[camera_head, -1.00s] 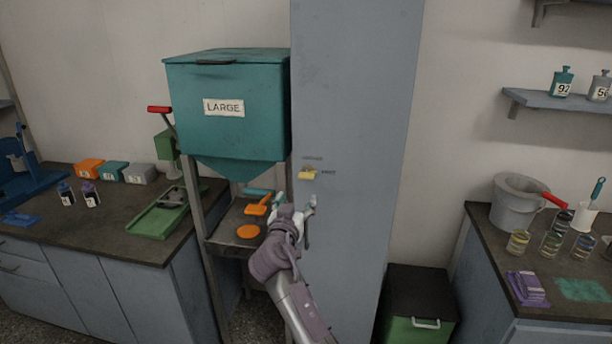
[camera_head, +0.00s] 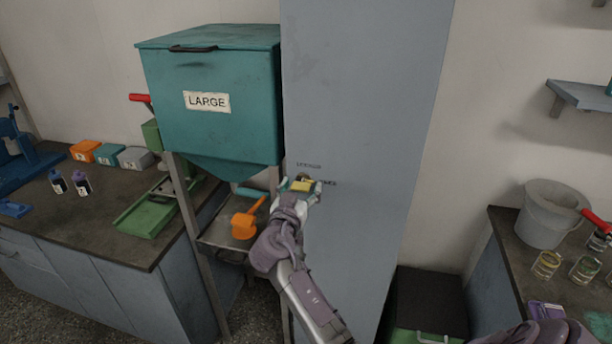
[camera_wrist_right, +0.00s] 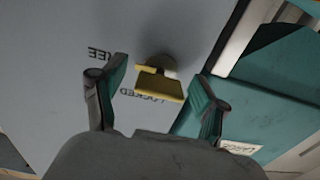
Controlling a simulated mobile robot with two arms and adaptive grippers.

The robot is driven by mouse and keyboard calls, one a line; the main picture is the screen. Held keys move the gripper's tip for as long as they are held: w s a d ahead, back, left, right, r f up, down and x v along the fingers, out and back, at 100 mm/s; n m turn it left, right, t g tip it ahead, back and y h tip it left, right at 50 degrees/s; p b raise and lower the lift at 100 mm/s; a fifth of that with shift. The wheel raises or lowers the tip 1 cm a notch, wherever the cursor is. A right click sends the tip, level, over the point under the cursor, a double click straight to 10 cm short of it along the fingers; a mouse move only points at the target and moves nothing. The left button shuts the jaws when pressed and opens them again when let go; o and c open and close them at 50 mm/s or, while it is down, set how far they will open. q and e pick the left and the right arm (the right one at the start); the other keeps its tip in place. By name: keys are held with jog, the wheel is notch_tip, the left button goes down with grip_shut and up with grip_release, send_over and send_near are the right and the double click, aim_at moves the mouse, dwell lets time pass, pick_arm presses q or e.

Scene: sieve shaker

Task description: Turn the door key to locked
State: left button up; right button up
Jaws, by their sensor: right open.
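A yellow door key (camera_head: 303,186) sits in a round lock on the tall grey-blue cabinet door (camera_head: 365,110). A small label is above it and another to its right. In the right wrist view the key (camera_wrist_right: 158,86) has a flat, wide bow, and the labels, upside down, read LOCKED (camera_wrist_right: 148,96) and FREE (camera_wrist_right: 101,52). The bow lies roughly level in the head view, its long side towards FREE. My right gripper (camera_head: 301,190) is open, with one finger on each side of the key. Gaps show between fingers and key in the wrist view. My left gripper is not in view.
A teal hopper (camera_head: 208,130) marked LARGE stands close left of the cabinet, with an orange scoop (camera_head: 246,222) on the shelf below. A counter (camera_head: 90,215) lies at left. A green bin with a dark lid (camera_head: 430,300) and another counter are at right.

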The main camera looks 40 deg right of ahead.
jog(key=shift+w, duration=0.1)
jog(key=shift+a+r, duration=0.15)
jog(key=shift+c, duration=0.8)
jog(key=c, duration=1)
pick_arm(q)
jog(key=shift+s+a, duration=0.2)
